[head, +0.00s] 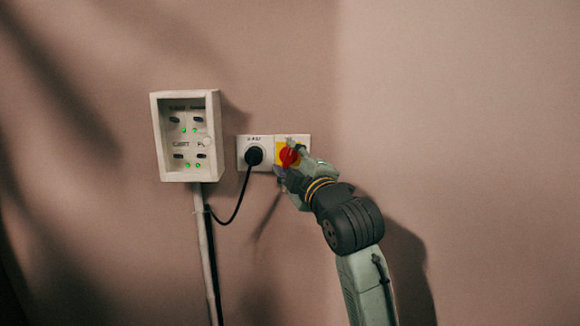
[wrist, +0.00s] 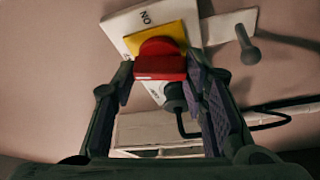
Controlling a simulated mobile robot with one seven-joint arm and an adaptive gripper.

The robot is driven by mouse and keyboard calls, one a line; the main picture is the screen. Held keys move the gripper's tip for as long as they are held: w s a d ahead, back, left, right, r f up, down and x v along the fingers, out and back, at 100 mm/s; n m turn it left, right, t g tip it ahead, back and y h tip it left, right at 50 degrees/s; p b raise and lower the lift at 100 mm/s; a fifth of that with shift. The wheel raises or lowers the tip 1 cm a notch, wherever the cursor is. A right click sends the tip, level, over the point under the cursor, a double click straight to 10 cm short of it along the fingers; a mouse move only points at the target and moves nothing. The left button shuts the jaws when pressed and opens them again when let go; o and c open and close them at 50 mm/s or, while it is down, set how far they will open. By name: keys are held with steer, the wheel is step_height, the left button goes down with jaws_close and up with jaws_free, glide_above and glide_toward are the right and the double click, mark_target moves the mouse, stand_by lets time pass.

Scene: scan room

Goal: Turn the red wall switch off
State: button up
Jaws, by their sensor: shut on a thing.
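The red switch knob (head: 288,157) sits on a yellow plate (head: 279,148) on a white wall panel, at the right of the socket. It also shows in the wrist view (wrist: 160,64), with the yellow plate behind it (wrist: 178,34) and an "ON" label above. My gripper (head: 287,160) is at the switch and partly covers it. In the wrist view its two fingers (wrist: 160,74) lie at the left and right ends of the red handle, shut on it.
A black plug (head: 254,156) sits in the socket beside the switch, its cord hanging toward a white box (head: 158,140) with green lights. In the wrist view a grey knobbed part (wrist: 247,52) stands on a small white plate. The wall at right is bare.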

steer(key=shift+n+g, duration=0.8)
steer(key=shift+n, duration=1.2)
steer(key=o, duration=1.2)
steer(key=shift+c, duration=0.2)
steer(key=shift+s, duration=0.1)
steer(key=v, duration=1.2)
steer(key=shift+r, duration=0.1)
